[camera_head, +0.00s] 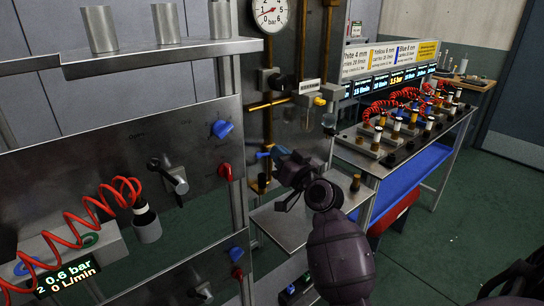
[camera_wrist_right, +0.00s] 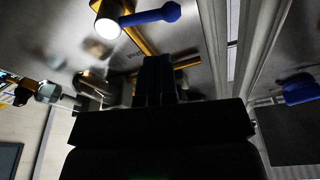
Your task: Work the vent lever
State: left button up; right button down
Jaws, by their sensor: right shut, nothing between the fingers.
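A blue lever (camera_head: 263,155) sits on the brass pipework of the steel panel, just left of my right gripper in the head view. In the right wrist view the blue lever (camera_wrist_right: 152,16) points right from a round valve body with a bright end (camera_wrist_right: 108,26). My right gripper (camera_head: 279,151) is shut and empty. No label naming the vent lever is readable. My left gripper is out of view.
A pressure gauge (camera_head: 270,13) is above the brass pipes. A steel shelf (camera_head: 290,222) lies below my right gripper. A panel with a blue knob (camera_head: 222,129) and a red knob (camera_head: 225,172) stands left. A bench (camera_head: 372,165) with coiled red hoses stands right.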

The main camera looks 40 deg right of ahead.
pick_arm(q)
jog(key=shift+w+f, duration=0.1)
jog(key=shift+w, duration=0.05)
pick_arm(e)
jog(key=shift+w+a+f, duration=0.2)
jog(key=shift+w+f, duration=0.3)
jog(key=shift+w, duration=0.1)
jog(key=shift+w+a+f, duration=0.15)
jog(key=shift+w+f, duration=0.3)
jog(key=shift+w, duration=0.1)
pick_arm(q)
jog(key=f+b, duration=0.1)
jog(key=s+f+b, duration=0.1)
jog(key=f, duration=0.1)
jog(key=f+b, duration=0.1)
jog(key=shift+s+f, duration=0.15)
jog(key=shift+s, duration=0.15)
pick_arm(e)
jog(key=n, duration=0.1)
jog(key=f+n, duration=0.1)
jog(key=n+y, duration=0.1)
jog(key=n, duration=0.1)
jog(key=shift+w+a+f, duration=0.15)
jog(key=shift+f, duration=0.15)
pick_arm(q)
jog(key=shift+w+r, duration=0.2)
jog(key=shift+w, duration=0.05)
